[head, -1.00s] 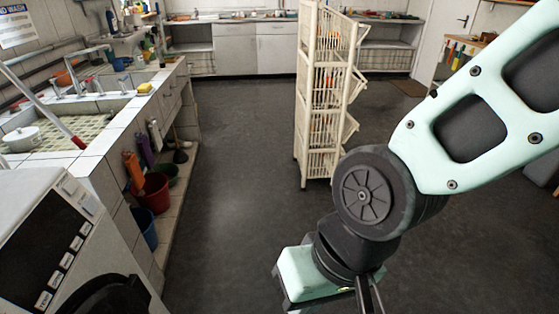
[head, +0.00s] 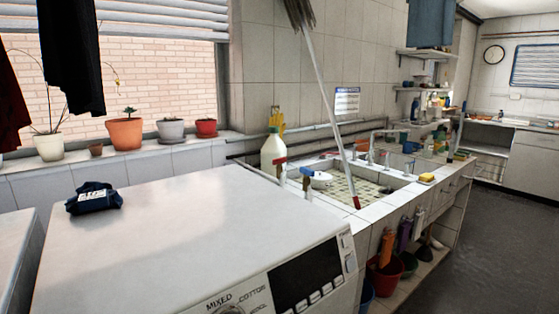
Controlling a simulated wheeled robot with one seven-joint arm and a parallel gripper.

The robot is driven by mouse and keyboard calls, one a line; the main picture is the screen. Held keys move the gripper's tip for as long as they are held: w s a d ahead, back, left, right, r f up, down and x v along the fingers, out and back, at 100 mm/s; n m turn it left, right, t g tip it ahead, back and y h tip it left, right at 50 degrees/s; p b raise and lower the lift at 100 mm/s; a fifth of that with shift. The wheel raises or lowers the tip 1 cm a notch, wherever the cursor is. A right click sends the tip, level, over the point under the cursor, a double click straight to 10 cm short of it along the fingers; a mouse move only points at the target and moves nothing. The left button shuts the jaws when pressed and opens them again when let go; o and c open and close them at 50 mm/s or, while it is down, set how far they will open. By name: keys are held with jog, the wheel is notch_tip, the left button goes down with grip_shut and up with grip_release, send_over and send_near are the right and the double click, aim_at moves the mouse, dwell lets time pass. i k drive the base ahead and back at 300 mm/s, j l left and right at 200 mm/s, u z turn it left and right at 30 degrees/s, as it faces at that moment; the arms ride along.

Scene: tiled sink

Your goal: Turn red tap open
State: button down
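A red-handled tap (head: 280,161) stands at the near left end of the tiled sink (head: 376,212), just beyond the washing machine. A blue-handled tap (head: 307,173) stands to its right. The lower part of the red tap is hidden or too small to make out, so I cannot tell whether it is open. No running water is visible. A white pot (head: 320,178) sits behind the blue tap. My gripper and arm are out of view.
A white washing machine (head: 170,240) fills the foreground, with a dark packet (head: 94,198) on it. A broom (head: 328,90) leans into the sink. A pale bottle (head: 273,155) stands by the wall. Buckets (head: 386,274) sit under the sink. Dark floor (head: 480,240) is free at right.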

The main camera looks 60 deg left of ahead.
aim_at(278, 162)
jog(key=u, duration=2.05)
jog(key=k+j+u, duration=0.15)
jog(key=k+u, duration=0.25)
jog(key=k, duration=0.25)
jog(key=i+l+u, duration=0.15)
jog(key=u, duration=0.15)
jog(key=i+l+u, duration=0.1)
jog(key=l+u, duration=0.2)
jog(key=i+l+u, duration=0.1)
jog(key=l+u, duration=0.2)
jog(key=l, duration=0.1)
